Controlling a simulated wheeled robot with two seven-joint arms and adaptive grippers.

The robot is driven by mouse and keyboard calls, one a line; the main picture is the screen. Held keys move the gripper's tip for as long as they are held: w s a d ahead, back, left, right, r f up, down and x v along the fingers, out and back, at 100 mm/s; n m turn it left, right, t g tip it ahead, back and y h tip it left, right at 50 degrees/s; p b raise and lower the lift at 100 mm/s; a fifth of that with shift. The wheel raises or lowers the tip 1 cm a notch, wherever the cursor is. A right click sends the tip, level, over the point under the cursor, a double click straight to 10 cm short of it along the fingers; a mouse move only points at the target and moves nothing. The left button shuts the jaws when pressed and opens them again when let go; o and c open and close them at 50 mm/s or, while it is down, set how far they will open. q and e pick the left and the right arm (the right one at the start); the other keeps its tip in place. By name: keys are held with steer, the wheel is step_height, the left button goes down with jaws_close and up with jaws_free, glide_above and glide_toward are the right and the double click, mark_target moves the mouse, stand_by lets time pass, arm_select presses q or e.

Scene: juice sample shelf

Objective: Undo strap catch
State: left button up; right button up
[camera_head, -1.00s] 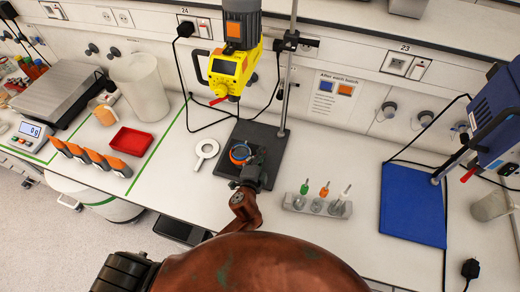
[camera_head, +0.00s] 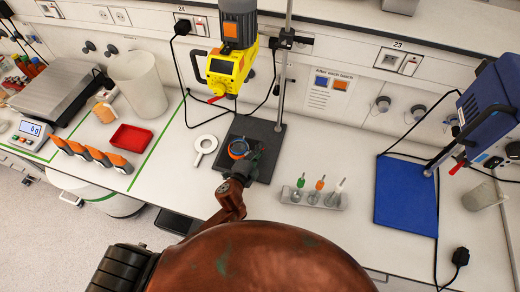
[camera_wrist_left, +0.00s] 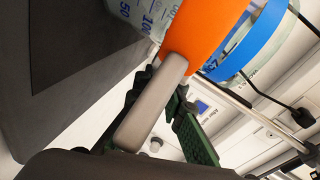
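A clear graduated beaker with a blue ring (camera_head: 238,147) stands on the dark stand plate (camera_head: 262,132). In the left wrist view, an orange strap (camera_wrist_left: 203,30) runs around the beaker, beside the blue band (camera_wrist_left: 247,42). A grey lever-like catch (camera_wrist_left: 150,103) sticks out from the strap toward the camera. My left gripper (camera_head: 249,158) is at the near right side of the beaker. Its green-padded fingers show apart in the wrist view, with the grey lever in front of or between them. Whether they touch it cannot be told. My right gripper is not in view.
A yellow overhead stirrer (camera_head: 232,70) hangs above the plate on a metal rod. A white ring-shaped tool (camera_head: 204,146) lies to the left. A red tray (camera_head: 131,138) is farther left.

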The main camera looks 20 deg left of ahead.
arm_select(q)
steer(key=o, duration=0.3)
steer(key=shift+o, duration=0.2)
steer(key=shift+s, duration=0.1)
steer(key=v, duration=1.1)
steer(key=shift+s+r, duration=0.15)
steer(key=shift+s, duration=0.2)
steer(key=shift+r, duration=0.1)
